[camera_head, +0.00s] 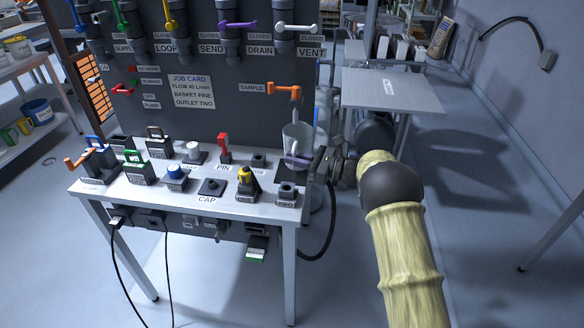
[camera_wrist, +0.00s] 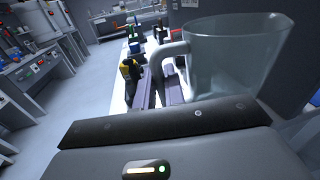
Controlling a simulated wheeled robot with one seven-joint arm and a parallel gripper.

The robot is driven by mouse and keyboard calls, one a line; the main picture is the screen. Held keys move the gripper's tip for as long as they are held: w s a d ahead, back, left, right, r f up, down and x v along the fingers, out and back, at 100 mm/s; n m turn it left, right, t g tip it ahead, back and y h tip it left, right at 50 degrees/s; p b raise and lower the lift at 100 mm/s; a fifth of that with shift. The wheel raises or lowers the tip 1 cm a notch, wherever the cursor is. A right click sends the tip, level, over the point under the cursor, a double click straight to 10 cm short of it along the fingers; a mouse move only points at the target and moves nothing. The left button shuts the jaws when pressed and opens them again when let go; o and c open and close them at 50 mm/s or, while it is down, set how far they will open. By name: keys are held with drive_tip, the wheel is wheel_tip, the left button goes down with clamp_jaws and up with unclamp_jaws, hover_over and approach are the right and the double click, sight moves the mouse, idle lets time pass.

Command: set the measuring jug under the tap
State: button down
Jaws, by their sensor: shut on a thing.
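The clear measuring jug (camera_head: 297,135) is upright at the right end of the bench, below the orange-handled sample tap (camera_head: 284,90). My gripper (camera_head: 298,159) comes in from the right and is shut on the jug's handle. In the wrist view the jug (camera_wrist: 238,58) fills the upper right, and its handle reaches down to the purple-grey fingers of my gripper (camera_wrist: 164,92). A dark pad (camera_head: 287,178) lies under the jug area. I cannot tell whether the jug's base touches it, as the gripper hides the base. The jug looks empty.
The bench (camera_head: 133,190) holds several blocks and knobs, including a yellow-and-black piece (camera_head: 245,183) and a socket (camera_head: 287,194) in front of the jug. The dark panel (camera_head: 215,135) with coloured valves stands behind. A grey table (camera_head: 392,90) is back right.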

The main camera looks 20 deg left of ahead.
drive_tip(key=f, duration=0.1)
drive_tip(key=a+f, duration=0.1)
drive_tip(key=shift+f, duration=0.65)
drive_tip(key=shift+f, duration=0.2)
drive_tip(key=c, duration=1.5)
unclamp_jaws()
drive_tip(key=shift+r, duration=0.2)
drive_tip(key=d, duration=1.2)
drive_tip(key=shift+w+b, duration=0.15)
drive_tip(key=shift+b, duration=0.15)
